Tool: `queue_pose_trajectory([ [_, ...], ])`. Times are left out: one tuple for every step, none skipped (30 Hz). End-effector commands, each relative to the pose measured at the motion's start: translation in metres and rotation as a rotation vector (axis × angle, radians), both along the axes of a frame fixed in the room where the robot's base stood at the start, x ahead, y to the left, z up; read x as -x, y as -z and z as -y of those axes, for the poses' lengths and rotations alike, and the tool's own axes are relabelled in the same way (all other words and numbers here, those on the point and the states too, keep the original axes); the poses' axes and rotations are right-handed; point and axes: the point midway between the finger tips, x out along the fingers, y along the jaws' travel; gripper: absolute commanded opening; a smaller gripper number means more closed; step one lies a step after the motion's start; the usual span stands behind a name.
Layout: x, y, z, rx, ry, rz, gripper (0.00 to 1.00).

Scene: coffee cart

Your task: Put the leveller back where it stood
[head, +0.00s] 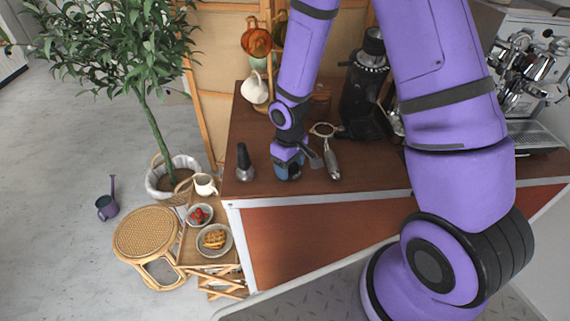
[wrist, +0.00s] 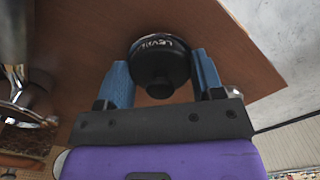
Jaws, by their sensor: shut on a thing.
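The leveller (wrist: 158,62) is a round black piece with pale lettering and a small knob, seen in the wrist view between my two blue fingertips. My gripper (wrist: 162,78) is shut on it. In the head view my gripper (head: 287,172) points down at the front left part of the brown cart top (head: 375,172). The leveller is mostly hidden there by the fingers and wrist. I cannot tell whether it touches the top.
A black-handled tamper (head: 244,162) stands left of my gripper. A portafilter (head: 328,150) lies close on the right. A black grinder (head: 362,95) stands behind, with a white jug (head: 255,90) at the back left. The cart's front edge is close.

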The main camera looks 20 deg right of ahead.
Motion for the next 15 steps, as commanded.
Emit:
queue_pose_trajectory([
  [0.0003,0.0020,0.0009,0.000,0.000,0.000,0.28],
  [0.0001,0.0021,0.0010,0.000,-0.001,0.000,0.28],
  [0.0000,0.0018,0.0009,0.000,-0.001,0.001,0.28],
  [-0.0001,0.0016,0.0009,0.000,0.000,0.001,0.28],
  [-0.0001,0.0016,0.0009,0.000,0.000,0.001,0.28],
  [-0.0001,0.0016,0.0009,0.000,0.000,0.001,0.28],
  [-0.0002,0.0016,0.0008,0.000,0.000,0.001,0.28],
  [-0.0001,0.0020,0.0007,0.000,0.000,0.001,0.28],
  [-0.0001,0.0028,0.0007,0.000,0.000,0.001,0.28],
  [0.0000,0.0036,0.0007,0.000,-0.001,0.000,0.28],
  [-0.0001,0.0044,0.0006,0.000,-0.001,0.000,0.28],
  [-0.0001,0.0043,0.0006,0.000,0.000,0.001,0.68],
  [-0.0001,0.0042,0.0006,0.000,0.000,0.001,0.75],
  [-0.0001,0.0042,0.0007,0.000,0.000,0.001,0.82],
  [0.0000,0.0042,0.0008,0.000,0.000,0.001,0.87],
])
